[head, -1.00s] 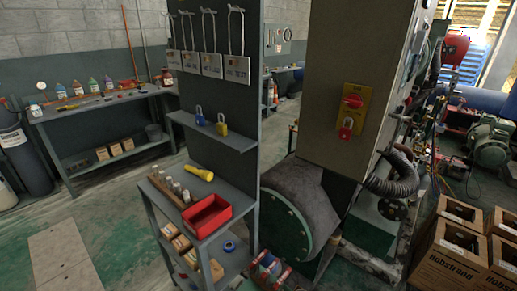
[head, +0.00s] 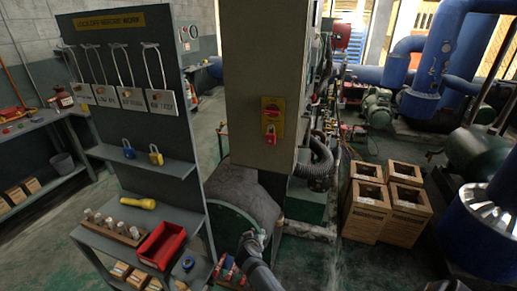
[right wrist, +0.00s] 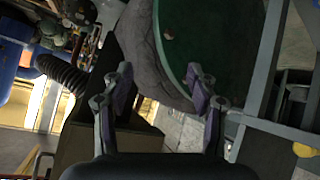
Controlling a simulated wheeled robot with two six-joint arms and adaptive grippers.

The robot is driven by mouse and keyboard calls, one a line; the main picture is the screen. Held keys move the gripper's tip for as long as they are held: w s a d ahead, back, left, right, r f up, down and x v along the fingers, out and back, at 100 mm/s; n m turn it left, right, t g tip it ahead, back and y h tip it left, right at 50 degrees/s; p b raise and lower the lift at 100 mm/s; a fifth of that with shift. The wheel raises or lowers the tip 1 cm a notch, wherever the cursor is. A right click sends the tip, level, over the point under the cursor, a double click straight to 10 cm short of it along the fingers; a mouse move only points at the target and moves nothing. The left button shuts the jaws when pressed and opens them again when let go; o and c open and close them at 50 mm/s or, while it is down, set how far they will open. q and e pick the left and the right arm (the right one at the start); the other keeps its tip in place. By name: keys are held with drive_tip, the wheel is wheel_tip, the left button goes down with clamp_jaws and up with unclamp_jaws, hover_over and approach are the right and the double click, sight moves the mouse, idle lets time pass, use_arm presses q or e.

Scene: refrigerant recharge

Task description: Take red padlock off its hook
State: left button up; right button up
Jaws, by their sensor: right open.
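The red padlock (head: 270,130) hangs on a yellow switch plate (head: 280,102), below a red knob, on the front of a tall grey cabinet (head: 248,75). My right gripper (head: 252,238) is low in front of the cabinet, well below the padlock and apart from it. In the right wrist view my right gripper (right wrist: 160,82) is open, with nothing between its fingers. The padlock does not show in that view. My left gripper is not in view.
A grey pegboard stand (head: 150,62) on the left has a shelf with a blue padlock (head: 129,149) and a yellow padlock (head: 156,155). A red bin (head: 161,246) sits below. Cardboard boxes (head: 366,208) stand on the floor at right. A black hose (head: 321,158) curves beside the cabinet.

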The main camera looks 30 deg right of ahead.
drive_tip(key=w+d+r+m+t+h+p, duration=0.1)
drive_tip(key=w+r, duration=0.1)
drive_tip(key=r, duration=0.7)
drive_tip(key=w+d+r+m+h+p, duration=0.1)
drive_tip(key=w+r+m+h, duration=0.15)
drive_tip(key=r, duration=0.55)
drive_tip(key=m+h+p, duration=0.2)
drive_tip(key=m+h, duration=0.1)
drive_tip(key=m, duration=0.1)
approach(270, 138)
drive_tip(key=shift+n+t, duration=0.25)
drive_tip(key=shift+t, duration=0.05)
drive_tip(key=x, duration=0.3)
drive_tip(key=f+x, duration=0.1)
drive_tip(key=shift+d, duration=0.35)
drive_tip(key=b+x, duration=0.3)
drive_tip(key=x, duration=0.1)
drive_tip(key=shift+r, duration=0.1)
drive_tip(key=shift+w+d+r, duration=0.1)
drive_tip(key=shift+w+r, duration=0.05)
drive_tip(key=shift+w, duration=0.05)
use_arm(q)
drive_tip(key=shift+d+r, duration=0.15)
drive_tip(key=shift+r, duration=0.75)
use_arm(e)
drive_tip(key=shift+r, duration=0.1)
